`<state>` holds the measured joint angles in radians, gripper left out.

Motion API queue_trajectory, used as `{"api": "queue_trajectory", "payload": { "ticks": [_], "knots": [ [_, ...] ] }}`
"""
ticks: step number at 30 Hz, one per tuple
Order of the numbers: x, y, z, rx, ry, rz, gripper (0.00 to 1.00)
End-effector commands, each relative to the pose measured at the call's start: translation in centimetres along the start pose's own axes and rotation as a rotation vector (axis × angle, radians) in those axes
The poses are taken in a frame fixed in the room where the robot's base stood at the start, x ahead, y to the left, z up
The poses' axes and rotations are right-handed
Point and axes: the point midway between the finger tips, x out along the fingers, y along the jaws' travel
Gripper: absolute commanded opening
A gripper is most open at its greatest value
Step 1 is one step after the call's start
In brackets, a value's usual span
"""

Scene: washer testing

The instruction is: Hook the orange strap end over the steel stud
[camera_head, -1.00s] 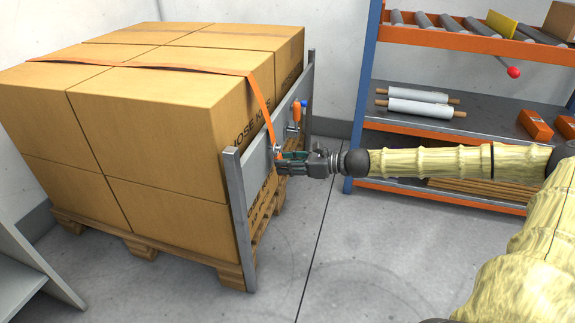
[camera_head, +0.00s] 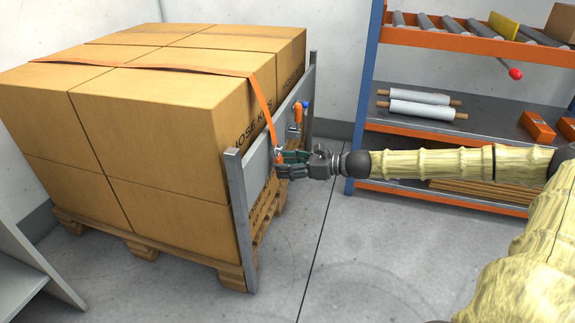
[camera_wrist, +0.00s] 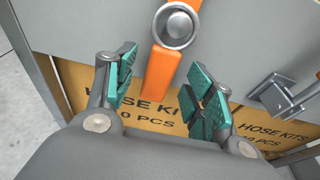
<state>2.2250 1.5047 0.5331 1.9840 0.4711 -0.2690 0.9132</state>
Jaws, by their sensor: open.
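The orange strap (camera_head: 262,100) runs over the boxes and down to the steel rail of the pallet frame. My gripper (camera_head: 280,163) is at the rail. In the wrist view, its teal-padded fingers (camera_wrist: 162,80) are open on either side of the strap end, with gaps on both sides.
Stacked cardboard boxes (camera_head: 150,110) stand on a wooden pallet behind the steel rail (camera_head: 240,210). A latch (camera_wrist: 275,92) sits on the rail to the right in the wrist view. A shelf rack (camera_head: 450,133) stands at the right. The floor between is clear.

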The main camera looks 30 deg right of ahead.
Motion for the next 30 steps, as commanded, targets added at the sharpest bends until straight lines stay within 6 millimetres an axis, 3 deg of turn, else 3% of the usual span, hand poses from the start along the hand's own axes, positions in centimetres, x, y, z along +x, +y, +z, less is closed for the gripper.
{"api": "queue_trajectory", "payload": {
  "ticks": [30],
  "knots": [
    [-3.4, 0.1, 0.0, 0.002, -0.005, 0.003, 0.53]
  ]
}}
